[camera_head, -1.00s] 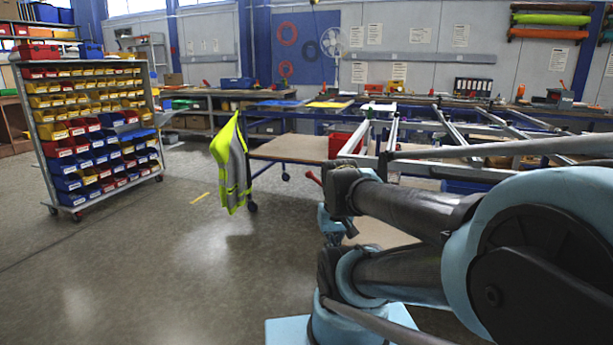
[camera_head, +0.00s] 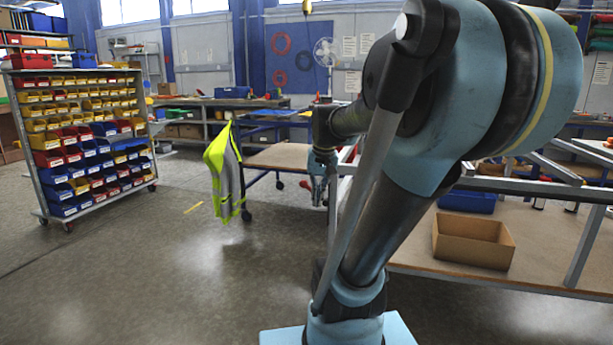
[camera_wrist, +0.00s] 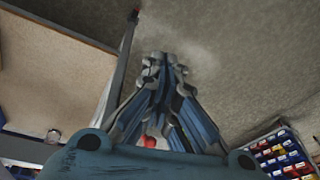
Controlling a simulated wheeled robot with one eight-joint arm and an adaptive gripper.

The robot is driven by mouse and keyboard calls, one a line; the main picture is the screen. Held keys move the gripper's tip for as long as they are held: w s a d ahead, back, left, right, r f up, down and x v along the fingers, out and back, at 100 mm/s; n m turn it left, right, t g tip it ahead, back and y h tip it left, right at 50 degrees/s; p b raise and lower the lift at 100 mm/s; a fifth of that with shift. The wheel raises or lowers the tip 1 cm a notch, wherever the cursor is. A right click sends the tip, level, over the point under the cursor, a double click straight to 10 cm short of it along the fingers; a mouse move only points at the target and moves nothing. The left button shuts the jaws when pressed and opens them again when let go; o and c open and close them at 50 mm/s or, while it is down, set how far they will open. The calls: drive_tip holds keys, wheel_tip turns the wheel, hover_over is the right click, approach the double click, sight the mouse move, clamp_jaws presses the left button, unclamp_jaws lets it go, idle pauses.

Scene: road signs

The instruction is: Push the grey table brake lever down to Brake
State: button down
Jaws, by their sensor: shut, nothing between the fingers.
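My gripper (camera_head: 318,202) hangs with its fingers pointing down in front of the near worktable's edge, right of the yellow vest. It is shut and empty; the closed fingertips also show in the wrist view (camera_wrist: 164,62). A small red knob (camera_head: 305,184) shows just left of my gripper in the head view. A red knob (camera_wrist: 150,141) also shows behind the finger bases in the wrist view. It may be the end of the brake lever, but I cannot make out the lever's grey shaft or its position. My gripper and arm hide part of that area.
A worktable (camera_head: 480,262) with a cardboard box (camera_head: 473,241) stands at right behind my arm. A bin rack (camera_head: 85,145) stands at far left. The floor between is clear.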

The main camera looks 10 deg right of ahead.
drive_tip(key=w+d+r+m, duration=0.1)
drive_tip(key=w+r, duration=0.2)
drive_tip(key=w, duration=0.6)
drive_tip(key=w+d+r+m, duration=0.1)
drive_tip(key=w+r, duration=0.3)
drive_tip(key=w, duration=0.4)
drive_tip(key=w+d+r+m+y, duration=0.1)
drive_tip(key=w+d+r, duration=0.1)
drive_tip(key=w, duration=0.7)
drive_tip(key=shift+w+r+m, duration=0.35)
drive_tip(key=shift+r+m, duration=0.05)
drive_tip(key=shift+r, duration=0.45)
drive_tip(key=shift+d, duration=0.1)
drive_tip(key=x, duration=1.4)
drive_tip(key=shift+w, duration=0.2)
